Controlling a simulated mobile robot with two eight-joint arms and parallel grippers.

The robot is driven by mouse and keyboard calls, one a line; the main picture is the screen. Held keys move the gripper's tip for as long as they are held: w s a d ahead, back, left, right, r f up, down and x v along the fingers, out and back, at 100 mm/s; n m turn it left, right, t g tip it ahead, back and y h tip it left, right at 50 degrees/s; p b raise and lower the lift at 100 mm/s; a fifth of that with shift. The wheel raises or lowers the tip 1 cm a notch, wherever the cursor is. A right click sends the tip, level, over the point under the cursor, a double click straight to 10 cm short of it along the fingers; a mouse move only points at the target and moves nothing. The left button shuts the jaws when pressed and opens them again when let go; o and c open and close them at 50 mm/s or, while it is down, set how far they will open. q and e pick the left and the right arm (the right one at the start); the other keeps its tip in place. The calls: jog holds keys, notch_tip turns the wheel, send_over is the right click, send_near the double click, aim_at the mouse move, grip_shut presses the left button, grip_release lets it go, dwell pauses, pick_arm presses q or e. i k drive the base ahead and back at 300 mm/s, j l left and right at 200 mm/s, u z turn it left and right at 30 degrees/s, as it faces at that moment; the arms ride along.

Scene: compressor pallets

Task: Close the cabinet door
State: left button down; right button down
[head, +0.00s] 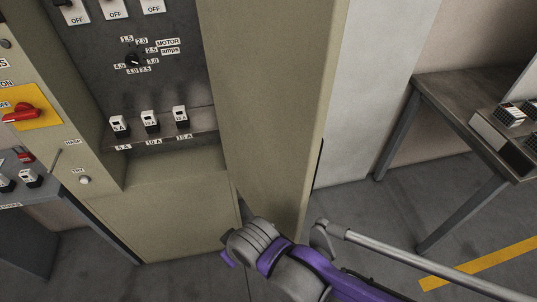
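The cabinet is beige, with a recessed dark grey panel (160,85) that is exposed. A tall beige panel (268,100) stands along the right of this recess and looks like the cabinet door, swung open. A thin dark strip shows on its right edge, low down. My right arm comes in from the lower right, and its grey and purple gripper (242,243) is at the bottom centre, by the lower end of the door. I cannot tell whether it touches the door. Its fingers are mostly hidden by the hand. My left gripper is not in view.
A red rotary handle (22,114) on a yellow plate is on the cabinet's left frame. A grey table (440,95) with several small devices stands at the right. A dark table (30,192) is at the lower left. Grey floor with a yellow line (490,260) is at the lower right.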

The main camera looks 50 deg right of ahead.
aim_at(272, 65)
jog(key=k+l+u, duration=0.1)
jog(key=k+l, duration=0.45)
jog(key=i+l+z, duration=0.15)
jog(key=l, duration=0.3)
jog(key=l+z, duration=0.2)
jog(key=l, duration=0.3)
jog(key=i+j, duration=0.05)
jog(key=i, duration=0.05)
